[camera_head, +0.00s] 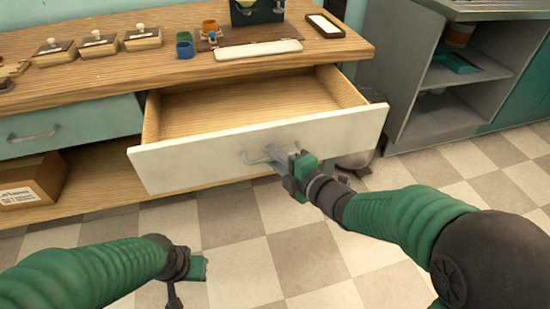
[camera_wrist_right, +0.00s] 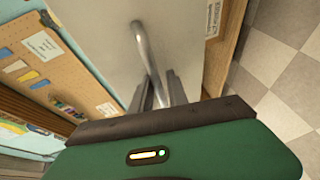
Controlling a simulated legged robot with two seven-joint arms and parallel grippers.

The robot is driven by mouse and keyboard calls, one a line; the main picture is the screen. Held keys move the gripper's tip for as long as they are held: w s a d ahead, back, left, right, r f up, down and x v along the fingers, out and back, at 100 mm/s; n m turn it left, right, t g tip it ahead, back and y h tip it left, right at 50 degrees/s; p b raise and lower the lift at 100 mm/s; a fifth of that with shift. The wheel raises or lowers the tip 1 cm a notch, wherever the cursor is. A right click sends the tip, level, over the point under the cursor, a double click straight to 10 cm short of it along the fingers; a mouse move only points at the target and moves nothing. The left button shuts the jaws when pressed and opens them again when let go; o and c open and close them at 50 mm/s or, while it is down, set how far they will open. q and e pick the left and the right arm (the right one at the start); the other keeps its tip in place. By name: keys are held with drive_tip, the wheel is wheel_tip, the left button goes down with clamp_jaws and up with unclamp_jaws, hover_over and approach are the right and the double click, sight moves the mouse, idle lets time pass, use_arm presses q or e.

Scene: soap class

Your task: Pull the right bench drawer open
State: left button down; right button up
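The right bench drawer (camera_head: 180,165) has a white front and a bare wood inside, and it stands pulled out from the bench, empty as far as I see. Its metal handle (camera_head: 252,157) is on the front panel. My right gripper (camera_head: 277,156) is at this handle. In the right wrist view the handle bar (camera_wrist_right: 142,45) runs between the two fingers of my right gripper (camera_wrist_right: 158,92), which are shut on it. My left gripper (camera_head: 175,295) hangs low over the floor, away from the drawer; its fingers are too unclear to judge.
The bench top (camera_head: 110,78) carries lidded boxes, small cups (camera_head: 185,48) and a tray (camera_head: 325,25). A closed teal drawer (camera_head: 75,125) is at the left, with a cardboard box (camera_head: 30,180) below. An open grey cabinet (camera_head: 400,60) stands at the right. Tiled floor in front is clear.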

drive_tip(key=b+v, duration=0.5)
drive_tip(key=v, duration=1.1)
drive_tip(key=shift+s+d, duration=0.25)
drive_tip(key=shift+s, duration=0.1)
